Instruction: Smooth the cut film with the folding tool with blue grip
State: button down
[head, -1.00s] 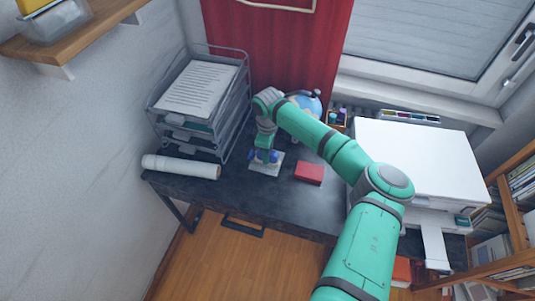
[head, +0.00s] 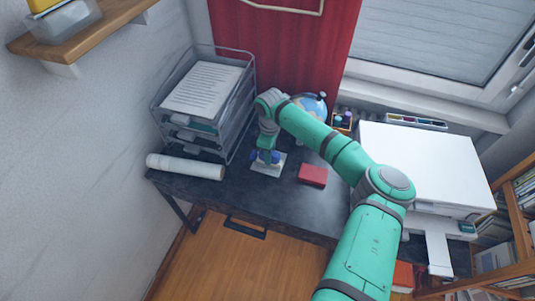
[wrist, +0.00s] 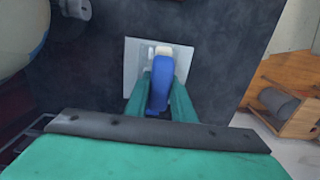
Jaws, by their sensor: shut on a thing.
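The folding tool with blue grip (wrist: 160,88) is between the fingers of my gripper (wrist: 160,102) in the wrist view. My gripper is shut on its blue grip, and a pale end of the tool shows beyond it. The cut film (wrist: 133,62) appears as a pale square on the dark desk, under the tool. In the head view the film (head: 270,168) lies in front of the tray rack, with my gripper (head: 266,158) pointing down over it. I cannot tell whether the tool touches the film.
A wire tray rack (head: 205,105) with paper stands behind left. A white roll (head: 185,167) lies at the left edge of the desk (head: 240,205). A red box (head: 313,175) sits right of the film, and a globe (head: 312,104) behind. A printer (head: 425,165) fills the right.

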jog(key=shift+a, duration=0.25)
jog(key=shift+a, duration=0.2)
jog(key=shift+w+d, duration=0.1)
jog(key=shift+d, duration=0.05)
dwell(0.5)
jog(key=shift+d, duration=0.2)
jog(key=shift+d, duration=0.35)
jog(key=shift+a+r, duration=0.1)
jog(key=shift+r, duration=0.05)
jog(key=shift+a+r, duration=0.1)
jog(key=shift+r, duration=3.3)
